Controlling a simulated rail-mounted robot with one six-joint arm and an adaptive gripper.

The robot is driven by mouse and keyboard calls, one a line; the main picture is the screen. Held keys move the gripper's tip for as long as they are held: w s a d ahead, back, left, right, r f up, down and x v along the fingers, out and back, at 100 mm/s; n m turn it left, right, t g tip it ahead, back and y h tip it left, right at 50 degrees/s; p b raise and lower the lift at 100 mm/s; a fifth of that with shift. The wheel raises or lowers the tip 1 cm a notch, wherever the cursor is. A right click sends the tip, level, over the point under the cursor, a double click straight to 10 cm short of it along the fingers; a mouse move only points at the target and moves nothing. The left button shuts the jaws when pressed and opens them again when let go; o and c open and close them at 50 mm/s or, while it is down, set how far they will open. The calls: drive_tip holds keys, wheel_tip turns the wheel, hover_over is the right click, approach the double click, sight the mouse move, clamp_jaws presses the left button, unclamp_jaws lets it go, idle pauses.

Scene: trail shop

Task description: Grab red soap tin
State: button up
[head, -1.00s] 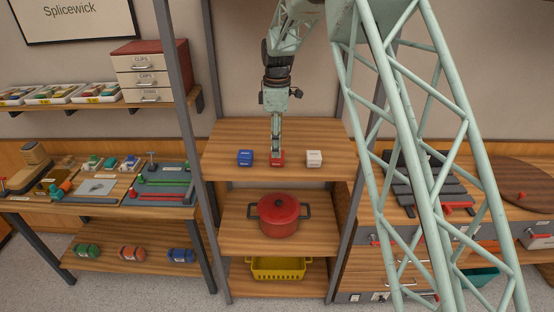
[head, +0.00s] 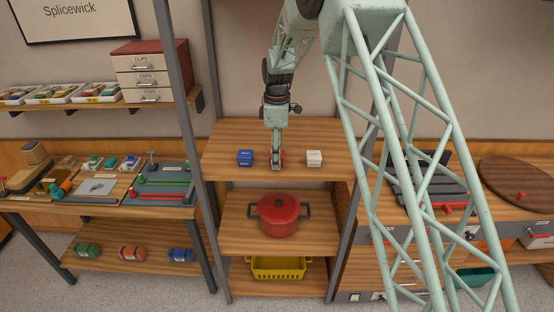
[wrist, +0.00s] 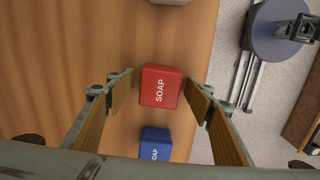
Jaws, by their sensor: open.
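The red soap tin (wrist: 160,86), lettered SOAP, stands on the top wooden shelf. In the wrist view it lies between the two fingers, with visible gaps on both sides. In the head view my gripper (head: 276,161) points down at the tin, and its fingers hide most of it; only slivers of red show. My gripper (wrist: 160,90) is open and holds nothing. A blue soap tin (head: 245,158) stands to the left of the red one in the head view; it also shows below it in the wrist view (wrist: 156,144). A white tin (head: 314,158) stands to the right.
The shelf board (head: 225,135) is otherwise clear around the tins. Grey uprights flank it. A red pot (head: 279,216) stands on the shelf below, and a yellow basket (head: 277,268) at the bottom. Benches with goods are on both sides.

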drive_tip(key=c, duration=1)
drive_tip(key=shift+r, duration=0.15)
drive_tip(key=shift+r, duration=1.7)
drive_tip(key=s+d, duration=0.3)
drive_tip(key=d, duration=0.1)
drive_tip(key=s+d+r+b, duration=0.1)
drive_tip(key=s+d, duration=0.2)
drive_tip(key=d, duration=0.1)
drive_tip(key=s+d+b, duration=0.1)
drive_tip(key=s+d, duration=0.2)
drive_tip(key=d, duration=0.2)
drive_tip(key=shift+d+r, duration=0.1)
drive_tip(key=shift+r, duration=0.05)
